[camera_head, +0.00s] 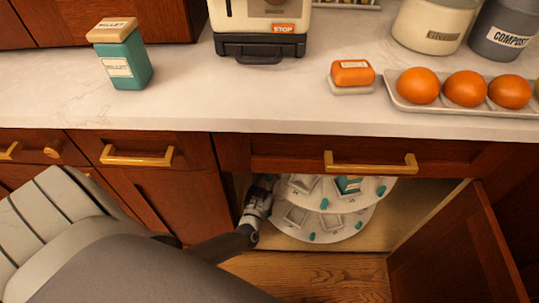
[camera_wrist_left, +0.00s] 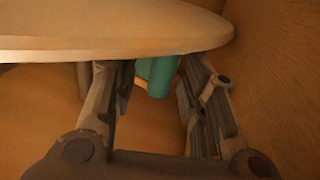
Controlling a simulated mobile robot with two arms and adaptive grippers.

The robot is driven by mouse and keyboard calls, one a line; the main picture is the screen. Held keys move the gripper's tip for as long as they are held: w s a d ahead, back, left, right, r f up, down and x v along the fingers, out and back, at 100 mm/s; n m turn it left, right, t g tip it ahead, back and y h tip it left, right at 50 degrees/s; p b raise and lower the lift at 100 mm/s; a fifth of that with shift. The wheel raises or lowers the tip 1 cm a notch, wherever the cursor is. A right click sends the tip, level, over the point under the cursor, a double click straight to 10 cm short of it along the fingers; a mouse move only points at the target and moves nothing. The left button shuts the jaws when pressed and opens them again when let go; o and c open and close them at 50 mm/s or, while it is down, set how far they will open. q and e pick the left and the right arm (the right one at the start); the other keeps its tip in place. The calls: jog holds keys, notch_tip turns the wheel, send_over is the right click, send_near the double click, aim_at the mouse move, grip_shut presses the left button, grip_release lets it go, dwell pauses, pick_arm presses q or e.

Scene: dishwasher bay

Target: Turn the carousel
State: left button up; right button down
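The carousel has two round white tiers inside the open lower cabinet. Its upper tier (camera_head: 365,197) and lower tier (camera_head: 335,232) carry pale square holders and small teal knobs along the rim. A teal box (camera_head: 347,185) stands on the upper tier. My left gripper (camera_head: 265,183) is inside the cabinet at the carousel's left side. In the left wrist view, the gripper (camera_wrist_left: 155,85) is open, fingers apart near a tier's pale edge (camera_wrist_left: 110,45). A teal piece (camera_wrist_left: 158,75) shows between and beyond the fingers; I cannot tell whether they touch it. My right gripper is not in view.
The open cabinet door (camera_head: 450,255) stands right of the carousel. A drawer with a brass handle (camera_head: 370,163) is above the opening.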

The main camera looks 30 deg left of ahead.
pick_arm(q)
jog(key=v, duration=1.2)
